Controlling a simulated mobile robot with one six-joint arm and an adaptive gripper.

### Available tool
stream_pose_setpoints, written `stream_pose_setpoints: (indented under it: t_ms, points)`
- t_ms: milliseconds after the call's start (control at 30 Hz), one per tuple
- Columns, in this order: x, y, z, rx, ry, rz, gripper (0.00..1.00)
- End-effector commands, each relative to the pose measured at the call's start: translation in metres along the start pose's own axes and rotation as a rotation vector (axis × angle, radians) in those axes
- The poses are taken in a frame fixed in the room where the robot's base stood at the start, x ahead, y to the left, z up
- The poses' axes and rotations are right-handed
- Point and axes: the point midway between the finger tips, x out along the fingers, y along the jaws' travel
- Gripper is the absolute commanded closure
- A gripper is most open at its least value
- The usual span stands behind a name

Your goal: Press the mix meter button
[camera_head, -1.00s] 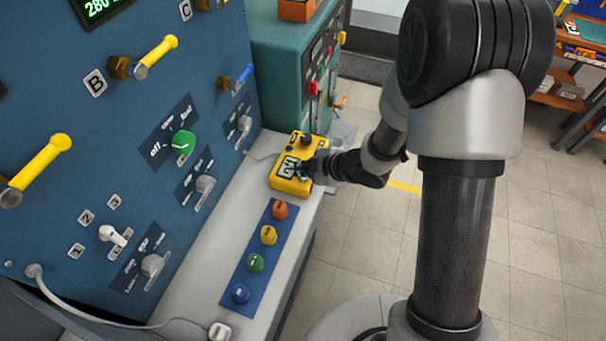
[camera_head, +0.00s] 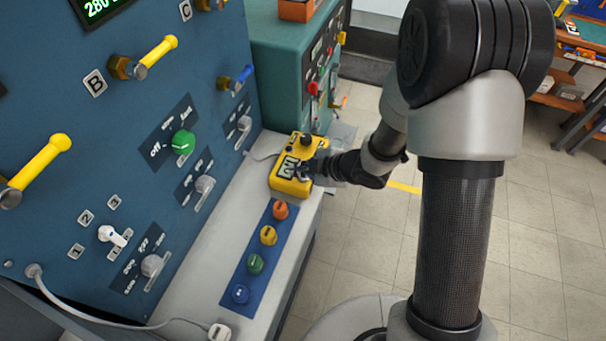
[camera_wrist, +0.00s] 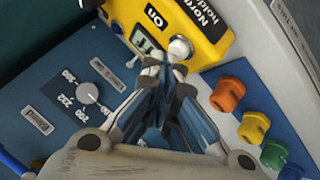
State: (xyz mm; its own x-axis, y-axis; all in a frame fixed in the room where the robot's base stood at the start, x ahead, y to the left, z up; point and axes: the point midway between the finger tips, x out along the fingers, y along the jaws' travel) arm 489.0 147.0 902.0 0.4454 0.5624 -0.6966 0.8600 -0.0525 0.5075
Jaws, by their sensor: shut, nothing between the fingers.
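The mix meter appears to be the yellow box (camera_head: 281,184) on the light ledge, with a dark display and a black knob on top. In the wrist view the yellow box (camera_wrist: 208,45) fills the upper middle, with a black "ON" label, a small display (camera_wrist: 143,42) and a round pale metal button (camera_wrist: 180,47). My gripper (camera_head: 306,169) is at the right side of the box, over its face. In the wrist view my gripper (camera_wrist: 163,66) is shut and empty, its fingertips just below the display and button. I cannot tell whether they touch.
A blue strip (camera_head: 235,278) with orange, yellow, green and blue knobs lies on the ledge in front of the box. The blue panel (camera_head: 120,200) with levers and dials rises on the left. A teal cabinet (camera_head: 277,70) stands behind. Tiled floor is free on the right.

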Motion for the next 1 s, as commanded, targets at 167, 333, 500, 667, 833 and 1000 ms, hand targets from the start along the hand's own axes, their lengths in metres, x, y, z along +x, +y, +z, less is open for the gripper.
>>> stream_pose_setpoints:
  t_ms: [167,333,500,667,833,1000]
  points:
    - [0.0054,-0.0040,0.0039,0.000,0.000,0.000,1.00]
    - [0.0061,-0.0044,0.0045,0.000,0.000,0.000,1.00]
    - [0.0059,-0.0044,0.0044,0.000,-0.001,-0.001,1.00]
    - [0.0034,-0.0027,0.0027,0.000,-0.001,-0.001,1.00]
    - [-0.0010,0.0004,-0.0004,0.001,-0.001,-0.001,1.00]
    - [-0.0002,-0.0001,0.0001,0.000,0.000,-0.001,1.00]
